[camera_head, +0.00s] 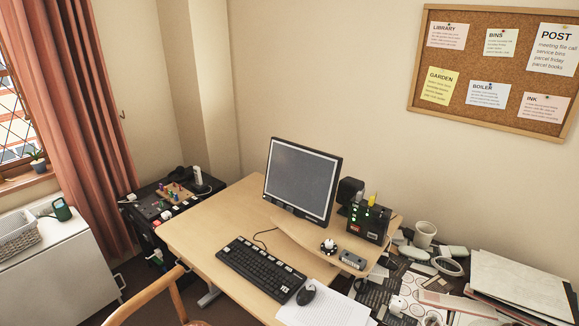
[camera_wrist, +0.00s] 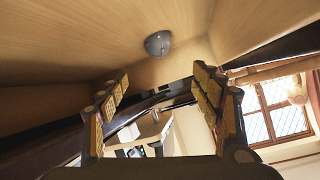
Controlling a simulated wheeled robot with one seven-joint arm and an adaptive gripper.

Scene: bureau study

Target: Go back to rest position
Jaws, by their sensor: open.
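My gripper (camera_wrist: 160,88) shows in the wrist view, its two fingers with yellowish pads spread apart. Nothing is held between them. Through the gap I see a dark bar and, beyond it, a small pale wooden piece and bright room. No part of my arm or gripper shows in the head view.
In the wrist view, pale wooden surfaces and a grey rounded thing (camera_wrist: 158,43) lie close above the fingers; a window (camera_wrist: 275,112) is at right. The head view shows a desk (camera_head: 205,235) with monitor (camera_head: 300,178), keyboard (camera_head: 262,267) and mouse (camera_head: 306,293), beside a cluttered table.

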